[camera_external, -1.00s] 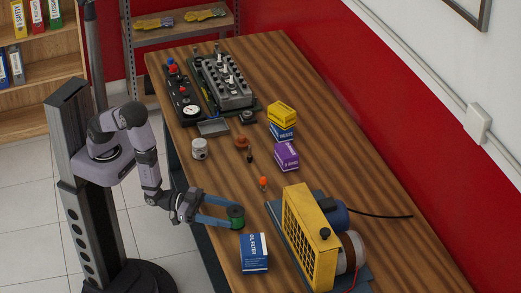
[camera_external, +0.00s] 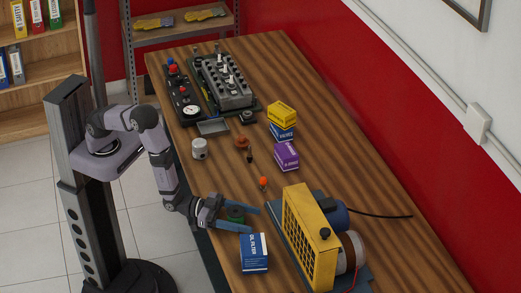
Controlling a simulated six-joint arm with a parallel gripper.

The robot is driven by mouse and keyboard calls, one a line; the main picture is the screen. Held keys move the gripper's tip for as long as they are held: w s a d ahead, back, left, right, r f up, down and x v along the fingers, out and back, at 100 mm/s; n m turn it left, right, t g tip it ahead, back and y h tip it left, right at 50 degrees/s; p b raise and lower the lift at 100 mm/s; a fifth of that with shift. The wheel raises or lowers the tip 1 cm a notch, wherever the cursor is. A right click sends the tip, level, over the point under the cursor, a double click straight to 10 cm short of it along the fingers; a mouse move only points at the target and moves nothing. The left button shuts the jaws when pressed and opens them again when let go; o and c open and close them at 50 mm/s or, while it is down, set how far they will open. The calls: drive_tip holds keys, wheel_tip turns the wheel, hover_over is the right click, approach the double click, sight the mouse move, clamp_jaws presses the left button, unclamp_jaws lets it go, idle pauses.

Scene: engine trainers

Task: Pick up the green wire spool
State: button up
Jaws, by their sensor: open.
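The green wire spool (camera_external: 235,215) stands on the wooden table near its left edge. My gripper (camera_external: 251,219) is open, with its two blue fingers reaching to the right, one on the far side of the spool and one on the near side. The spool sits between the fingers, closer to the palm than to the tips. Part of the spool is hidden by the near finger. I cannot tell whether either finger touches it.
A blue and white oil filter box (camera_external: 254,253) stands close in front of the fingers. A yellow-grilled machine (camera_external: 309,243) is to the right. An orange-topped item (camera_external: 263,184) is beyond. A purple box (camera_external: 286,155) and white can (camera_external: 199,148) stand farther back.

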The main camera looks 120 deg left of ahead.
drive_tip(key=shift+w, duration=0.2)
drive_tip(key=c, duration=1.3)
drive_tip(key=shift+r, duration=0.15)
